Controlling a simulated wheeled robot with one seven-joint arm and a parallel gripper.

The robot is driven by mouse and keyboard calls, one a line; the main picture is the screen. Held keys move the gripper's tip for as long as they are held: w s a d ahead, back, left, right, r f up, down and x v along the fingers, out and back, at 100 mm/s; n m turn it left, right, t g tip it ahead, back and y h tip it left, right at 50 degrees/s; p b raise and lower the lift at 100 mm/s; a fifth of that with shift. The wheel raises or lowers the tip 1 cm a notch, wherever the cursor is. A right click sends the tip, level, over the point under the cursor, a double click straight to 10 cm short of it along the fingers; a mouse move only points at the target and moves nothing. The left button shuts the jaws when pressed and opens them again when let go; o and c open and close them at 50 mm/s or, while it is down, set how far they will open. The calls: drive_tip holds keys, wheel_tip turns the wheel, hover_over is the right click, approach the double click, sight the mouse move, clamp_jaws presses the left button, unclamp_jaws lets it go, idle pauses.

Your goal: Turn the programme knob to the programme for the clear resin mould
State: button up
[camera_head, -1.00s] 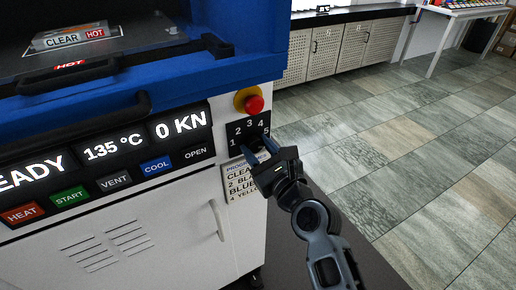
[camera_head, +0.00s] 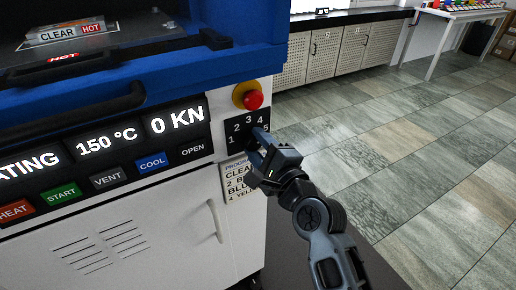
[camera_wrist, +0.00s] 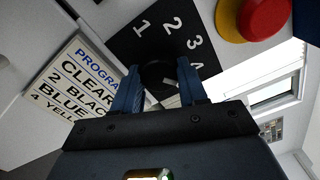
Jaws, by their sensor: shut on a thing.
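The dark programme knob (camera_wrist: 158,72) sits on a black dial plate (camera_wrist: 139,45) with white numbers. In the wrist view my gripper (camera_wrist: 159,88) is shut on the knob, one blue finger on each side. A pale mark shows on the knob's lower side, but I cannot tell which number it points at. In the head view my gripper (camera_head: 261,146) covers the knob at the dial plate (camera_head: 236,137). The programme card (camera_head: 236,181) below lists clear, 2 black, blue and 4 yellow. The clear mould (camera_head: 65,32), labelled CLEAR and HOT, lies in the press.
A red stop button (camera_head: 253,99) on a yellow base is just above the dial. The display (camera_head: 105,140) reads "...ATING", 150 °C and 0 kN, above several coloured buttons. Open floor (camera_head: 400,160) lies to the right.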

drive_tip(key=n+b, duration=0.2)
drive_tip(key=n, duration=0.3)
drive_tip(key=shift+f+n, duration=0.15)
drive_tip(key=shift+n, duration=0.15)
drive_tip(key=n+b, duration=0.3)
drive_tip(key=n, duration=0.1)
drive_tip(key=shift+n, duration=0.4)
drive_tip(key=shift+a, duration=0.1)
drive_tip(key=o, duration=1.1)
drive_tip(key=shift+r, duration=0.2)
drive_tip(key=shift+c, duration=0.2)
drive_tip(key=v, duration=0.8)
drive_tip(key=shift+b, duration=0.3)
drive_tip(key=shift+w, duration=0.1)
